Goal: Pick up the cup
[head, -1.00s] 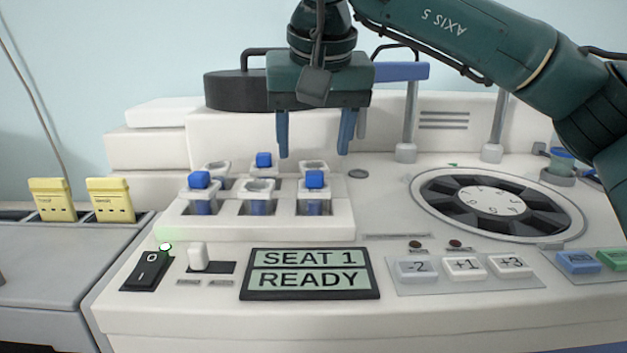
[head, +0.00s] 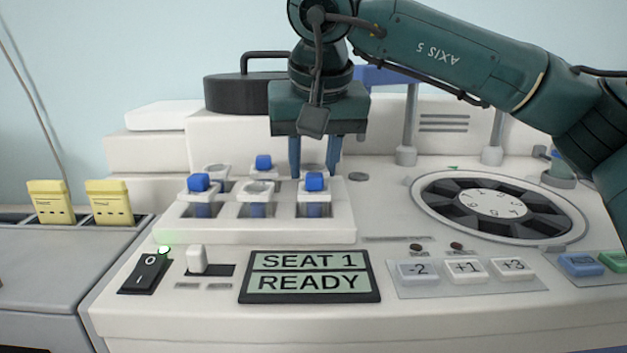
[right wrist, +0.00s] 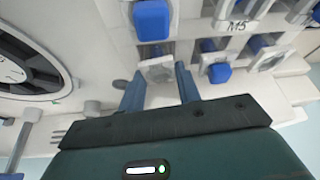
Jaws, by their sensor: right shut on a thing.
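A cup with a pale square rim and no blue top (head: 313,168) sits at the back right of the white rack (head: 180,228). It also shows in the right wrist view (right wrist: 158,70). My right gripper (head: 314,172) points down over it, with one blue finger on each side. In the right wrist view the gripper (right wrist: 160,82) is shut on this cup. The cup still stands in its rack place, and its lower part is hidden. A blue-topped cup (head: 314,184) stands just in front of it. My left gripper is not in view.
Other cups fill the rack, including a blue-topped one (head: 199,184) at front left and one (head: 264,163) at back middle. A dark round carousel (head: 455,220) lies to the right. A display (head: 310,277) reads SEAT 1 READY. Yellow blocks (head: 108,202) stand at left.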

